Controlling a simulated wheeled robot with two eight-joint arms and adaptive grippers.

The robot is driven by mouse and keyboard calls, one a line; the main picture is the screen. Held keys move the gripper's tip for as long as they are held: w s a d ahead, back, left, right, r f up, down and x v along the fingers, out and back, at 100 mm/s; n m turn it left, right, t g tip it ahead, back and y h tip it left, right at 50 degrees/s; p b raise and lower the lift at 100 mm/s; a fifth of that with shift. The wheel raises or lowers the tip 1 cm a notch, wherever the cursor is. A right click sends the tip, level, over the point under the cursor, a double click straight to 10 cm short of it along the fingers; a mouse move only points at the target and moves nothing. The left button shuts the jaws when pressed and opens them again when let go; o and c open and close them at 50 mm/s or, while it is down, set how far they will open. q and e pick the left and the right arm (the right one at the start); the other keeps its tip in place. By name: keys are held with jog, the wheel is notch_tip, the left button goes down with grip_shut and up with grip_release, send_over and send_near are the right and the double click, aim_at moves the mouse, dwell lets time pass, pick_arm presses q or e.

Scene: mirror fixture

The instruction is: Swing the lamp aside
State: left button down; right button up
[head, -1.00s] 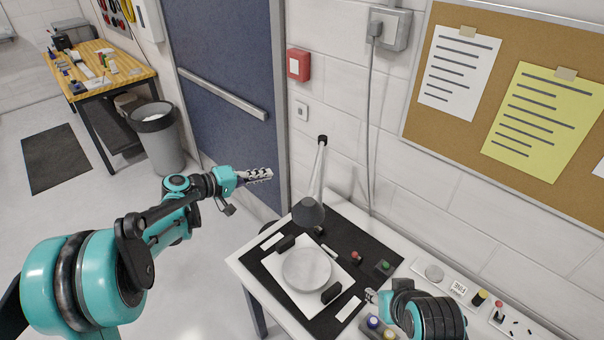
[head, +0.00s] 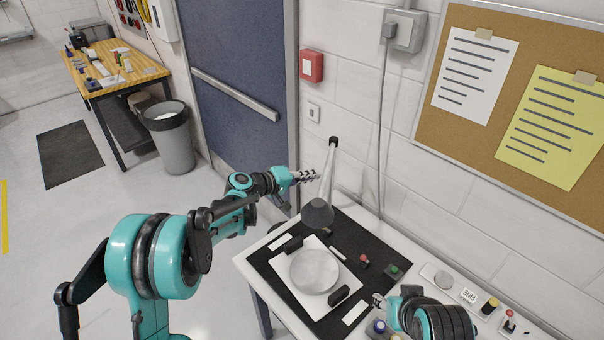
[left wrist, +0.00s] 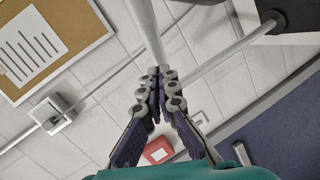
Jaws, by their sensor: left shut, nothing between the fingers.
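The grey desk lamp (head: 317,213) stands at the back of the work table, its cone shade hanging near the round mirror disc (head: 314,271). Its pale arm (head: 327,170) rises to a black joint. My left gripper (head: 318,175) is shut and empty, its fingertips right beside the lamp arm; contact cannot be made out. In the left wrist view the shut fingers (left wrist: 160,76) point at a pale rod of the lamp (left wrist: 147,28). My right gripper (head: 378,300) is low over the table's right part; its jaws are too small to read.
The disc lies on a white plate between black blocks (head: 338,295) on a dark mat (head: 262,262). Red and green buttons (head: 393,270) sit to its right. The wall and blue door (head: 240,70) stand close behind the lamp.

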pick_arm(q)
jog(key=shift+d+f, duration=0.1)
jog(key=shift+d, duration=0.1)
dwell(0.3)
jog(key=shift+s+d+n+t, duration=0.25)
jog(key=shift+d+n+t, duration=0.05)
jog(key=shift+d, duration=0.25)
jog(key=w+d+n+t+y+b, duration=0.2)
jog(key=w+d+b, duration=0.1)
jog(key=d, duration=1.6)
jog(key=shift+d+r+n+y, duration=0.2)
jog(key=shift+n+y, duration=0.1)
jog(key=shift+y, duration=0.1)
jog(key=shift+r, duration=0.15)
